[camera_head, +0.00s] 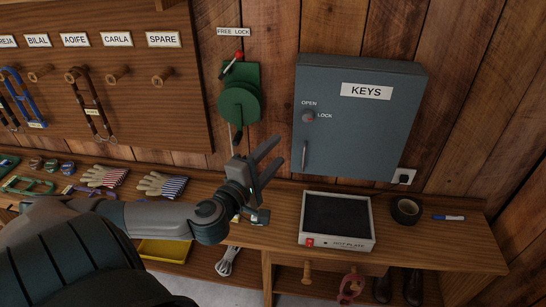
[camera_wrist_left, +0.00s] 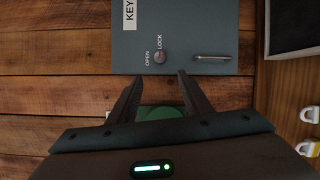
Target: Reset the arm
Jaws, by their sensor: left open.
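My left arm comes in from the left in the head view, and my left gripper (camera_head: 268,162) is held out above the wooden bench, in front of the plank wall. Its two fingers are apart with nothing between them. The key cabinet (camera_head: 360,120) is shut on the wall, with a knob (camera_head: 308,116) marked OPEN and LOCK and a bar handle (camera_head: 304,156). My right gripper is in neither view.
A green reel (camera_head: 239,103) with a red-tipped lever hangs under the FREE LOCK sign. A peg board (camera_head: 140,100) holds straps at left.

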